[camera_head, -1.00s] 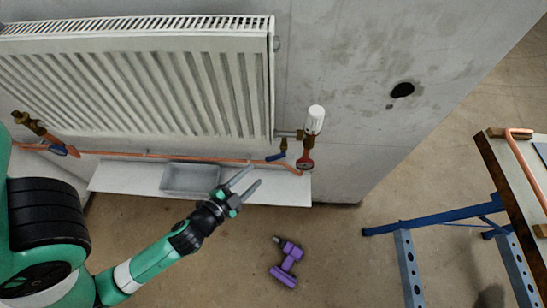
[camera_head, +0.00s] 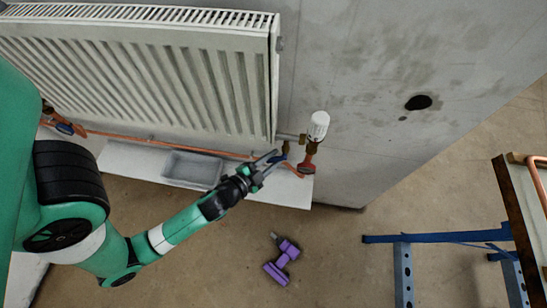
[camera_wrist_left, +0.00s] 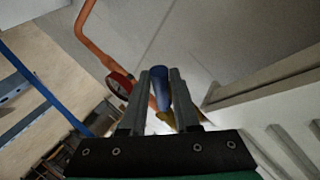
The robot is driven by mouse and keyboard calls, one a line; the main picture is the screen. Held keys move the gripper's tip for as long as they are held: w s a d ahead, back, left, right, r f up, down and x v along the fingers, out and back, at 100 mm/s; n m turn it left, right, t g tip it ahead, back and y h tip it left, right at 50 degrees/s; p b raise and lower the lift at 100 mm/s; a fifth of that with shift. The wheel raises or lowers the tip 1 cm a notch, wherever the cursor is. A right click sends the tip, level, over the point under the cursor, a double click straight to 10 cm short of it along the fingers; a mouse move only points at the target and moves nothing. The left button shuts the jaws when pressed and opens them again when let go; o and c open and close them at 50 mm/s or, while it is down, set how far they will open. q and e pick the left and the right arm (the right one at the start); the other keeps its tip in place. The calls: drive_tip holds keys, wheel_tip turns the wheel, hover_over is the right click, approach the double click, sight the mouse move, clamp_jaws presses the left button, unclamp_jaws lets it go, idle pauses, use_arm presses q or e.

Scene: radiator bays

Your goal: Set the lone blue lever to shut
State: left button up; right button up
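A blue lever (camera_head: 278,158) sits on a brass valve (camera_head: 286,147) below the radiator's lower right corner. My left gripper (camera_head: 279,157) is at this lever, with a finger on each side. In the left wrist view the lever (camera_wrist_left: 159,86) stands between the two fingertips (camera_wrist_left: 160,80), very close to both; whether they touch it is not clear. Part of the lever is hidden by the fingers in the head view. Another blue lever (camera_head: 64,128) is on the pipe at the far left. My right gripper is not in view.
A red-handled valve (camera_head: 306,167) and a white thermostat head (camera_head: 318,125) stand just right of the lever. A copper pipe (camera_head: 170,146) runs under the radiator (camera_head: 150,80). A grey tray (camera_head: 192,170) lies on the white board below. A purple drill (camera_head: 283,262) is on the floor.

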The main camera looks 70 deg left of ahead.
use_arm(q)
clamp_jaws()
idle(1.1)
